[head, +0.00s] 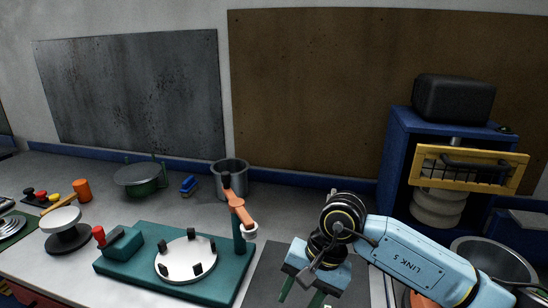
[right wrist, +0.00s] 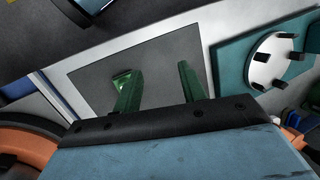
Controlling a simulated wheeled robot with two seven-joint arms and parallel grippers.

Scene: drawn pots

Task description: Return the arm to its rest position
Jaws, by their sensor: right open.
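My right arm (head: 420,262), light blue, comes in from the lower right of the head view. My right gripper (head: 302,296) points down over a dark grey mat (head: 262,280) at the front of the table. Its two green fingers are apart, with nothing between them. In the right wrist view the open fingers of the right gripper (right wrist: 154,78) stand over the same mat (right wrist: 90,65). How high the tips are above the mat is hard to tell. My left gripper is not in view.
A teal base with a white disc (head: 178,258) and an orange arm (head: 238,208) stands just left of the mat. A metal pot (head: 231,180) is behind it. At right are a blue cabinet (head: 397,165) with a yellow-framed door (head: 425,180) and a large metal bowl (head: 500,262).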

